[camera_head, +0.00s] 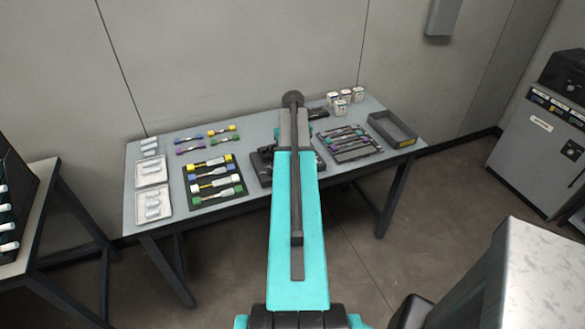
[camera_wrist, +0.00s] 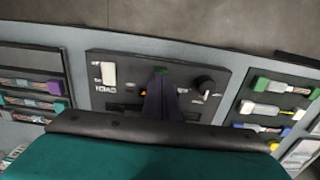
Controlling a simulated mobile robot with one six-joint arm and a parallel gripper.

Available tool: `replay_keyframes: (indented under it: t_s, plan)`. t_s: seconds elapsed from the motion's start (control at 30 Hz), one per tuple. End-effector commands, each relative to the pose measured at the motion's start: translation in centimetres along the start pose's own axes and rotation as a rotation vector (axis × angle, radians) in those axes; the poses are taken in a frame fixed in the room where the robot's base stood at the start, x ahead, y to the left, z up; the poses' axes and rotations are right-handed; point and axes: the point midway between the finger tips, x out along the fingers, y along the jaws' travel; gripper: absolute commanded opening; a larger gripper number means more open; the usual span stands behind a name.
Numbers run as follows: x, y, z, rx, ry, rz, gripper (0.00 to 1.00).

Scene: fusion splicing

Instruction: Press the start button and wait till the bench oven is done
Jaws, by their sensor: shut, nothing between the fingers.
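In the wrist view a dark panel (camera_wrist: 130,66) lies on the table, with a white switch (camera_wrist: 108,74) at its left and a round black knob (camera_wrist: 204,86) at its right. I take it for the bench oven. A small green spot, perhaps the start button (camera_wrist: 160,69), shows between them. My gripper (camera_wrist: 161,82) is shut and empty, its tips over the panel right at the green spot. I cannot tell whether they touch it. In the head view my arm hides most of the dark unit (camera_head: 259,168) and the gripper.
The grey table (camera_head: 228,147) holds a dark tray of coloured-end pieces (camera_head: 213,180) at left, another such tray (camera_head: 348,145) at right, an empty grey bin (camera_head: 392,130) and several white jars (camera_head: 340,101). A grey cabinet (camera_head: 540,150) stands at far right.

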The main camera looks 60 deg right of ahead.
Motion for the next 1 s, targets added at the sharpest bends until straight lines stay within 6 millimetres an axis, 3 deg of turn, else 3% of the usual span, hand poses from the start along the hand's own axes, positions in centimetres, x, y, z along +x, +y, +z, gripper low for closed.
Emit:
replay_keyframes:
  t_s: [1.0]
  plan:
    - [1.3,0.0,0.0,0.001,0.000,0.000,0.00]
